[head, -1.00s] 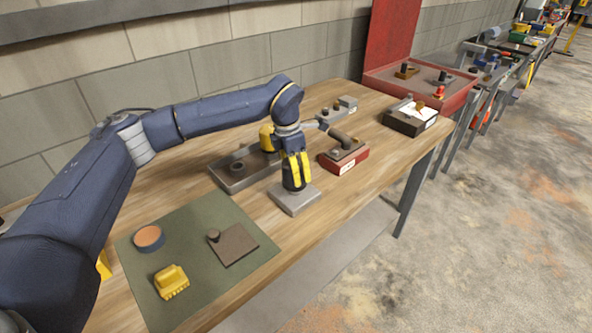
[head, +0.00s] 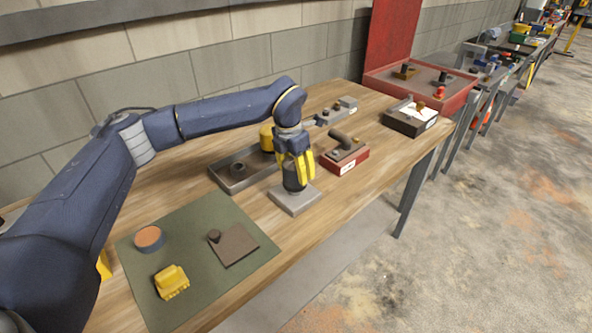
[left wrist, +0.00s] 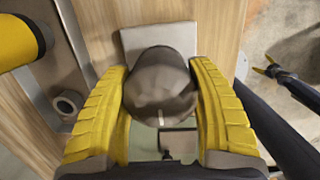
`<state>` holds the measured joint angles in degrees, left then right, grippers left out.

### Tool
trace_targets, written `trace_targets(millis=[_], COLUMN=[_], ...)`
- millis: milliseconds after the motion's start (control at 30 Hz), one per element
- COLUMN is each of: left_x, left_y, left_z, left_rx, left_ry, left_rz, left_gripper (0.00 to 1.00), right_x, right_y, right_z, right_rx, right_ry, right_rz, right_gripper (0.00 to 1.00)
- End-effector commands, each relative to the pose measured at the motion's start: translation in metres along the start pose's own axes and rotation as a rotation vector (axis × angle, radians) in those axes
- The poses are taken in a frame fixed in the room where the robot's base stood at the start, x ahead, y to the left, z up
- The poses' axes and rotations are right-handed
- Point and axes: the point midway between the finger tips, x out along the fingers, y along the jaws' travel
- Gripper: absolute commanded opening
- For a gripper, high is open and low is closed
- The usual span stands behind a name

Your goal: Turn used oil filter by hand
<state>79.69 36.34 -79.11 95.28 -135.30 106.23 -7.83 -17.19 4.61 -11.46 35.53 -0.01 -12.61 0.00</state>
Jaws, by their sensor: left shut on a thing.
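The used oil filter (head: 294,178) is a dark cylinder standing upright on a square grey base plate (head: 296,203) near the bench's front edge. My left gripper (head: 296,176) comes down over it from above, with its yellow fingers shut on its sides. In the left wrist view the filter's dark, rounded end (left wrist: 160,85) sits between the two yellow fingers, with the base plate behind it. The filter's lower side is partly hidden by the fingers. A dark gripper with small yellow tips (left wrist: 266,64), seemingly my right one, shows at the right of the left wrist view.
A grey tray (head: 233,186) with a ring and a yellow cylinder (head: 266,138) stands close left of the filter. A red block (head: 345,160) stands close right. A green mat (head: 197,285) holds a round tin, a yellow brush and a brown plate. Bare wood lies between mat and base.

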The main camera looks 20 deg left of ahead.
Motion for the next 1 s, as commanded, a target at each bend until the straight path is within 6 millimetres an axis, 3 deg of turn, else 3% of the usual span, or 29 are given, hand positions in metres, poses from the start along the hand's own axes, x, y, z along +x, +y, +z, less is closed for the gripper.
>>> trace_targets(millis=[167,567,1000], left_x=[0.0,-0.003,-0.023], left_y=[0.0,0.0,0.0], left_z=[0.0,0.001,0.004], left_rx=[0.001,0.002,0.002], left_ry=[0.0,-0.001,-0.001], left_rz=[0.0,0.0,0.0], left_gripper=[0.25,0.25,0.25], right_x=[0.0,0.0,0.0], right_y=[0.0,0.0,0.0], right_z=[0.0,0.0,0.0], right_rx=[0.0,0.0,0.0], right_ry=[0.0,0.0,0.0], right_rz=[0.0,0.0,0.0], right_gripper=[0.83,0.83,0.83])
